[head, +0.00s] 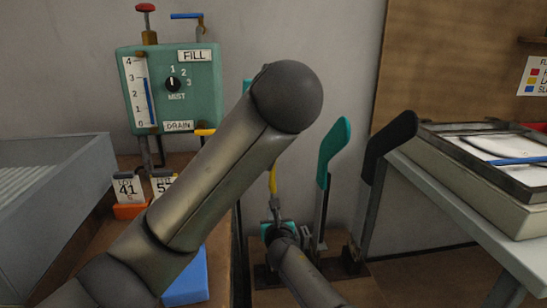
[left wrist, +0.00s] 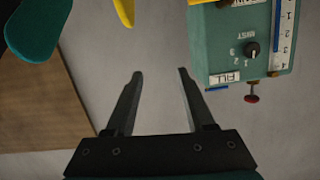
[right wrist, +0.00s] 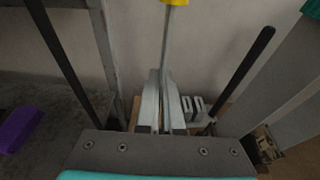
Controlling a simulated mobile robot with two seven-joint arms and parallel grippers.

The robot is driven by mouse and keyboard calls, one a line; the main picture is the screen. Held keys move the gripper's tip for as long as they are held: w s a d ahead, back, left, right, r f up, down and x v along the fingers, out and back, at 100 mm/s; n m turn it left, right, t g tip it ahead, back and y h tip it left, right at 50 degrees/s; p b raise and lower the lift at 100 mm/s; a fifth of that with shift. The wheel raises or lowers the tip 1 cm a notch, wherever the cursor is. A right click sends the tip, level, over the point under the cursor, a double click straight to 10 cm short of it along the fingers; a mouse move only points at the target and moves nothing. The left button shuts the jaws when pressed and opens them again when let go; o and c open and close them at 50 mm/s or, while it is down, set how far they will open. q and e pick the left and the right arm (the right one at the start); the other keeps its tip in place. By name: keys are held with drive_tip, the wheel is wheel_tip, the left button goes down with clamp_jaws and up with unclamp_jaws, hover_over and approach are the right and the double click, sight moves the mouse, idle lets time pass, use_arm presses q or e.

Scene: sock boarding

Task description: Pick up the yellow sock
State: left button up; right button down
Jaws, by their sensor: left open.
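I cannot make out a yellow sock in any view; my left arm covers much of the middle of the head view. My left gripper (left wrist: 155,72) is open and empty in its wrist view, facing the wall. A slim yellow-tipped rod (head: 272,180) stands near the middle; its yellow top shows in the left wrist view (left wrist: 124,10) and the right wrist view (right wrist: 173,2). My right gripper (right wrist: 158,72) has its two grey fingers close together with the metal rod running between them. Its fingertips are low in the head view (head: 274,210).
A teal form (head: 332,150) and a black form (head: 388,142) stand right of the rod. A table (head: 470,215) bears a framed screen at right.

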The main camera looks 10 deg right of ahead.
use_arm(q)
drive_tip(key=s+d+f+n+g, duration=0.1)
drive_tip(key=s+d+f+g, duration=0.1)
drive_tip(key=s+f, duration=0.25)
drive_tip(key=x, duration=0.7)
drive_tip(key=d+f+x, duration=0.1)
drive_tip(key=x, duration=0.3)
drive_tip(key=shift+s, duration=0.2)
drive_tip(key=shift+x, duration=0.95)
clamp_jaws()
